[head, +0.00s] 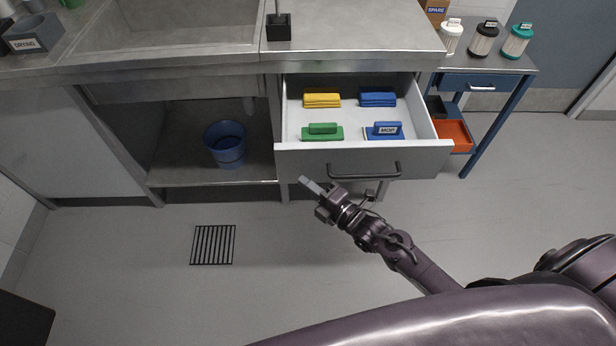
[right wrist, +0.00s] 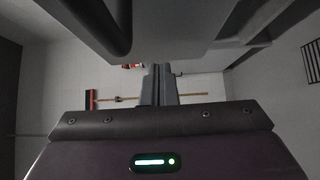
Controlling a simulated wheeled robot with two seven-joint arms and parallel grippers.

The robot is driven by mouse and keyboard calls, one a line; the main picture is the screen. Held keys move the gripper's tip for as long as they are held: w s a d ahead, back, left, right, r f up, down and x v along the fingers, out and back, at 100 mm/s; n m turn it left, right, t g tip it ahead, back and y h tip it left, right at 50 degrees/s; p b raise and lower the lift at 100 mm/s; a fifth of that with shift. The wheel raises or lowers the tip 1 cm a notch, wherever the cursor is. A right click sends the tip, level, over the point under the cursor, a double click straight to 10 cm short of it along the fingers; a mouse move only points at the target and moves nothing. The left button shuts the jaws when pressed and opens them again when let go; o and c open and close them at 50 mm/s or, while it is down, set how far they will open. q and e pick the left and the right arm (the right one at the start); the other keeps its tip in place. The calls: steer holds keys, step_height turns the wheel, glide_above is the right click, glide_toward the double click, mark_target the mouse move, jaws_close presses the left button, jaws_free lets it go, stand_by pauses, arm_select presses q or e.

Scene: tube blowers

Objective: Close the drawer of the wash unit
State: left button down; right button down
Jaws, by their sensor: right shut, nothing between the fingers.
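The wash unit's drawer (head: 330,158) is pulled open below the counter, its inside showing from above. Its grey front carries a dark bar handle (head: 363,170). Inside lie yellow cloths (head: 322,100), blue cloths (head: 378,99), a green scrubber (head: 322,131) and a blue labelled scrubber (head: 384,130). My right gripper (head: 308,185) is shut and empty, just in front of and below the left part of the drawer front. Its closed fingers also show in the right wrist view (right wrist: 159,84), with a dark bar at the upper left. I cannot tell whether they touch the drawer. My left gripper is not in view.
A blue trolley (head: 490,85) with several lidded jars stands close to the right of the drawer. A blue bucket (head: 226,143) sits on the open shelf at left.

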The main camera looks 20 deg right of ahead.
steer(key=shift+w+d, duration=0.15)
steer(key=shift+w, duration=0.35)
steer(key=shift+w+d, duration=0.15)
steer(key=shift+w, duration=0.35)
